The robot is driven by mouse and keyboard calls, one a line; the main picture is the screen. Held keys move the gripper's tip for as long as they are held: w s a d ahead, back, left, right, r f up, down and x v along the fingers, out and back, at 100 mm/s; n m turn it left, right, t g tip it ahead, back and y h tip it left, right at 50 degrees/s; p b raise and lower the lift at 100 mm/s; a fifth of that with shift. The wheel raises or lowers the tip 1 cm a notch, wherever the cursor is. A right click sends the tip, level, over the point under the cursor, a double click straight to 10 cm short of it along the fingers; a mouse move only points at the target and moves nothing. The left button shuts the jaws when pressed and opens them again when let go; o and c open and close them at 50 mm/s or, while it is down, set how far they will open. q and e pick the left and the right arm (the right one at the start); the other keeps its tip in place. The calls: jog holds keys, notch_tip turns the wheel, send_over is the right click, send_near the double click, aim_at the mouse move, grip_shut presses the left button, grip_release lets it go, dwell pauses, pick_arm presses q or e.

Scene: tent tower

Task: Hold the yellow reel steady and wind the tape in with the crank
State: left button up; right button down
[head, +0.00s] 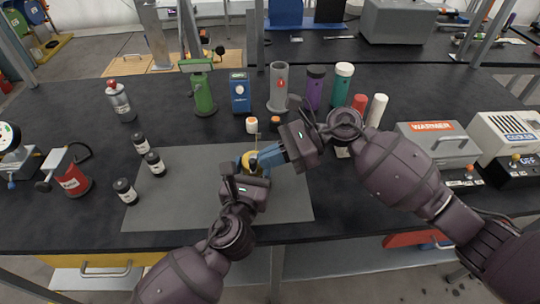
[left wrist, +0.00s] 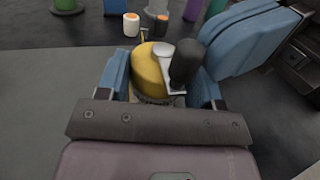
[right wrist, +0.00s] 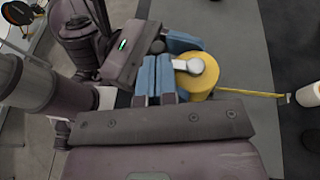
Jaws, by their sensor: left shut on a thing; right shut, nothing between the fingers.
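The yellow reel (left wrist: 148,72) sits between the two blue fingers of my left gripper (left wrist: 160,82), which is shut on it over the grey mat. In the head view the reel (head: 249,160) is mostly covered by both grippers. The grey crank arm (left wrist: 168,58) lies across the reel and carries a dark knob (left wrist: 187,62). My right gripper (right wrist: 158,78) has its blue fingers together and empty, close beside the crank; I cannot tell whether it touches the knob. The yellow tape (right wrist: 245,92) runs out straight from the reel, ending in a small pale tip (right wrist: 282,99).
A white canister with an orange top (head: 252,125) stands just beyond the reel. Dark small bottles (head: 125,190) stand at the mat's left. Taller bottles and a green stand (head: 202,90) line the back.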

jog(key=shift+s+a+m+t, duration=0.25)
jog(key=shift+m+t, duration=0.35)
jog(key=shift+t, duration=0.2)
jog(key=shift+s+a+m+t, duration=0.35)
jog(key=shift+a+m+t, duration=0.35)
jog(key=shift+m+t, duration=0.3)
jog(key=shift+a, duration=0.15)
jog(key=shift+s, duration=0.1)
jog(key=s+d+r, duration=0.1)
jog(key=s+d, duration=0.1)
jog(key=d, duration=0.4)
jog(key=s+d+r, duration=0.2)
jog(key=d, duration=0.5)
jog(key=shift+s, duration=0.2)
jog(key=shift+a, duration=0.1)
